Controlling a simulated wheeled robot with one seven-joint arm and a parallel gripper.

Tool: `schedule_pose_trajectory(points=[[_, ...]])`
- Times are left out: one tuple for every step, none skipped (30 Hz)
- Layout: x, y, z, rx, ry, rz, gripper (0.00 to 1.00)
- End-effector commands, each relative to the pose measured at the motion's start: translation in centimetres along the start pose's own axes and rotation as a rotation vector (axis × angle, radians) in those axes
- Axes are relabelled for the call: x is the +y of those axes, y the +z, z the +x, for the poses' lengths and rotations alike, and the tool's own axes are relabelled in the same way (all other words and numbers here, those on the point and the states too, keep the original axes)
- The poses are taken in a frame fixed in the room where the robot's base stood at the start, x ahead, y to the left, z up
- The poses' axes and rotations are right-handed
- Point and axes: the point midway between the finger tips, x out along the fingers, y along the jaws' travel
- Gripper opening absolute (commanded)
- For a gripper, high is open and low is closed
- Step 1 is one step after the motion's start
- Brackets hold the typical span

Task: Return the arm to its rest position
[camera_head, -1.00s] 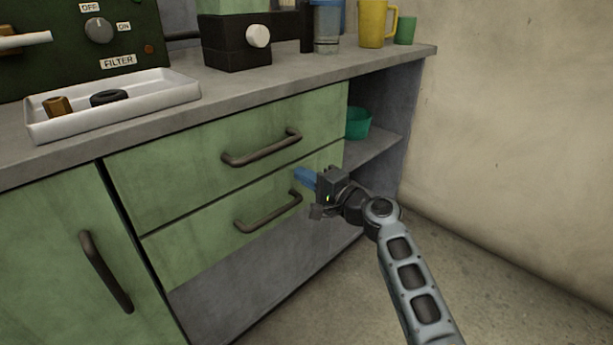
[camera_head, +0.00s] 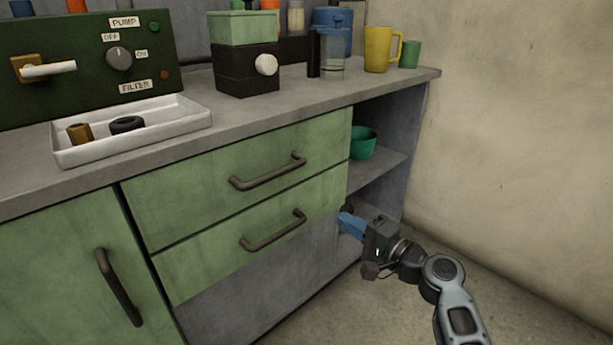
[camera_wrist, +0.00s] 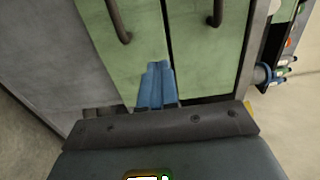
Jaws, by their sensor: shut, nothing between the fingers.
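My gripper (camera_head: 345,221) is at the lower right of the head view, in front of the open shelf section at the right end of the cabinet. Its blue fingers are together with nothing between them. The fingers also show in the wrist view (camera_wrist: 157,85), closed side by side and pointing at the green drawer fronts. My arm (camera_head: 445,275) reaches in from the lower right corner, bent at a joint.
The lower drawer (camera_head: 220,250) and upper drawer (camera_head: 320,140) are shut, with dark bar handles. A green bowl (camera_head: 362,143) sits on the open shelf. A white tray (camera_head: 185,118), yellow mug (camera_head: 376,50) and green cup (camera_head: 409,54) stand on the counter. Floor at right is clear.

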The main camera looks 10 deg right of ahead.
Motion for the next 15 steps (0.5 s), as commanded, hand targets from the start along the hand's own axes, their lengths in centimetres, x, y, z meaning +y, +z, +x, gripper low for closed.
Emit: schedule_pose_trajectory(points=[[0.2, 0.1, -0.2, 0.002, 0.004, -0.002, 0.00], [0.5, 0.2, -0.4, 0.005, 0.009, -0.005, 0.00], [1.1, 0.5, -0.8, 0.012, 0.021, -0.012, 0.00], [1.7, 0.7, -1.2, 0.021, 0.033, -0.021, 0.00], [2.5, 1.0, -1.7, 0.030, 0.048, -0.031, 0.00], [3.6, 1.5, -2.6, 0.045, 0.071, -0.051, 0.00], [4.5, 2.0, -3.5, 0.060, 0.092, -0.067, 0.00], [5.5, 2.5, -4.4, 0.073, 0.114, -0.087, 0.00], [6.8, 3.2, -5.7, 0.094, 0.146, -0.117, 0.00], [7.8, 3.7, -6.8, 0.109, 0.171, -0.142, 0.00], [8.6, 4.3, -7.9, 0.123, 0.195, -0.168, 0.00], [9.7, 5.0, -9.4, 0.142, 0.226, -0.202, 0.00], [10.4, 5.6, -10.6, 0.156, 0.249, -0.228, 0.00], [11.1, 6.2, -11.7, 0.167, 0.271, -0.255, 0.00], [11.8, 6.9, -13.2, 0.183, 0.300, -0.293, 0.00]])
